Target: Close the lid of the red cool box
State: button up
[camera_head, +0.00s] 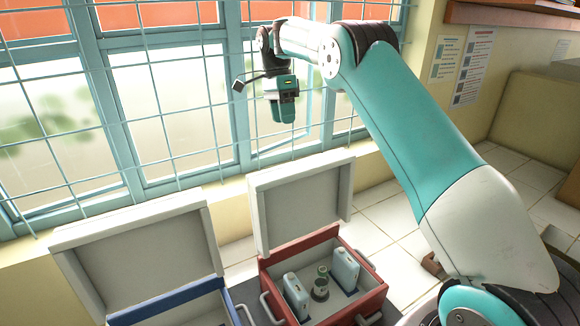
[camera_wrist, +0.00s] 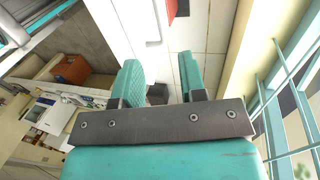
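The red cool box (camera_head: 372,303) stands on the floor below the window in the head view. Its pale grey lid (camera_head: 300,203) is open and stands roughly upright at the back, leaning slightly. Inside are two pale flat packs (camera_head: 344,268) and a small dark-and-white jar (camera_head: 321,284). My gripper (camera_head: 284,112) hangs in the air above the lid, in front of the window, touching nothing that I can see. In the wrist view its two teal fingers (camera_wrist: 160,76) are apart with nothing between them. A red patch at the top of that view may be the box.
A blue cool box (camera_head: 170,302) with its lid (camera_head: 140,258) open stands to the left, close to the red one. The barred window (camera_head: 175,100) and its sill are behind. Tiled floor (camera_head: 395,240) is free right of the red box.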

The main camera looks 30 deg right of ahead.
jog(key=x, duration=1.1)
jog(key=shift+b, duration=0.3)
jog(key=shift+s+f, duration=0.1)
jog(key=shift+d, duration=0.1)
grip_shut()
